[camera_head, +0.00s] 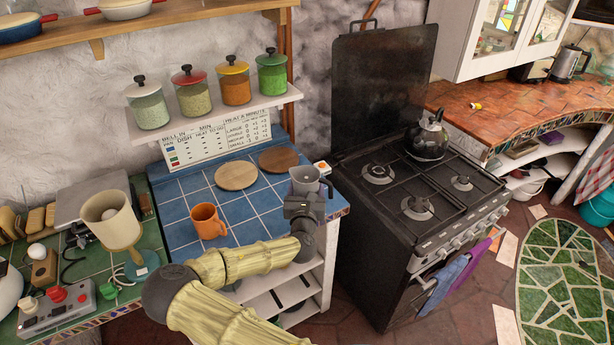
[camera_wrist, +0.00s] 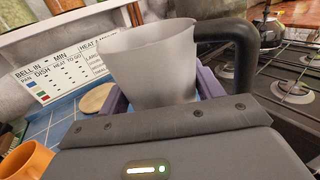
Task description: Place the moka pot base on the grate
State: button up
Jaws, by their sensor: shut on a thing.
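A grey, open-topped pot part with a black handle, which I take as the moka pot base (camera_head: 305,178), is at the right end of the blue-tiled counter. My gripper (camera_head: 304,198) is shut on it, and the part looks upright. In the wrist view the moka pot base (camera_wrist: 150,65) fills the middle, between purple fingers, its black handle to the right. I cannot tell whether its bottom touches the tiles. The black grate (camera_head: 408,187) lies on the stove to the right, apart from my gripper.
A kettle (camera_head: 428,138) stands on the stove's back right. An orange mug (camera_head: 207,221) and two round boards (camera_head: 236,175) are on the blue counter (camera_head: 180,230). A gap separates counter and stove (camera_head: 385,250). A raised dark lid (camera_head: 385,80) stands behind the grate. The front burners are clear.

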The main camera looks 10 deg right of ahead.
jog(key=s+f+n+y+b, duration=0.1)
jog(key=s+f+b, duration=0.1)
jog(key=s+f, duration=0.3)
jog(key=s+f+n+y+b, duration=0.1)
jog(key=s+f, duration=0.4)
jog(key=f, duration=0.7)
jog(key=s+f+n+y+b, duration=0.1)
jog(key=s+f+y+b, duration=0.2)
jog(key=f, duration=0.6)
jog(key=s+b, duration=0.1)
jog(key=s, duration=0.1)
jog(key=shift+s+f+t, duration=0.2)
jog(key=shift+s+t, duration=0.1)
jog(key=shift+d, duration=0.2)
